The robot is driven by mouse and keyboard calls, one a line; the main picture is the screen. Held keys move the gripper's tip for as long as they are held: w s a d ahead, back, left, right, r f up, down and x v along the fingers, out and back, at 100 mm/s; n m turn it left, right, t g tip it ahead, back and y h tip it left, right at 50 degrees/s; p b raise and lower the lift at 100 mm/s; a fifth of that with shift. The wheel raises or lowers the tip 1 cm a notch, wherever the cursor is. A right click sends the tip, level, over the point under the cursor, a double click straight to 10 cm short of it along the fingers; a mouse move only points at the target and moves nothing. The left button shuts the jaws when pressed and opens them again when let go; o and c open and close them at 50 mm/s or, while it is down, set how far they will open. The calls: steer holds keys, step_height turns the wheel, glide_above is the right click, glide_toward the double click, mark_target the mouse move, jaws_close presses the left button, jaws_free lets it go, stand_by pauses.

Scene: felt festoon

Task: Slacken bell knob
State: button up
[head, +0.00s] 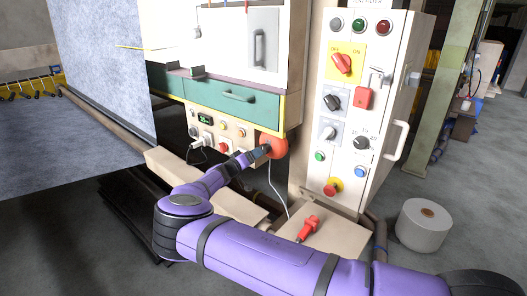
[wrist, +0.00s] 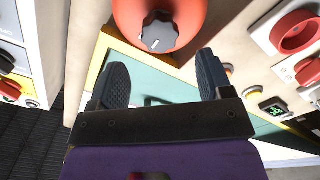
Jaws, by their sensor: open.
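The bell (wrist: 190,12) is a rounded red body at the top of the wrist view, partly cut off by the picture's edge. The bell knob (wrist: 158,31) is a dark grey, scalloped knob on its face. My gripper (wrist: 162,72) is open and empty, its two dark ribbed fingers apart. The knob lies ahead of the gap between the fingertips, not between them. In the head view the red bell (head: 274,146) sits at the lower right corner of the green-drawer machine. My gripper (head: 263,151) is right in front of it and hides the knob there.
A green drawer (head: 232,98) is above a panel of knobs and sockets (head: 208,128). A tall control cabinet (head: 345,120) with switches and a handle stands close on the right. A red plug-like item (head: 308,228) lies on the beige box below. A white roll (head: 422,226) stands on the floor.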

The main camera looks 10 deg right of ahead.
mark_target(263, 150)
steer(key=x, duration=0.7)
steer(key=c, duration=0.9)
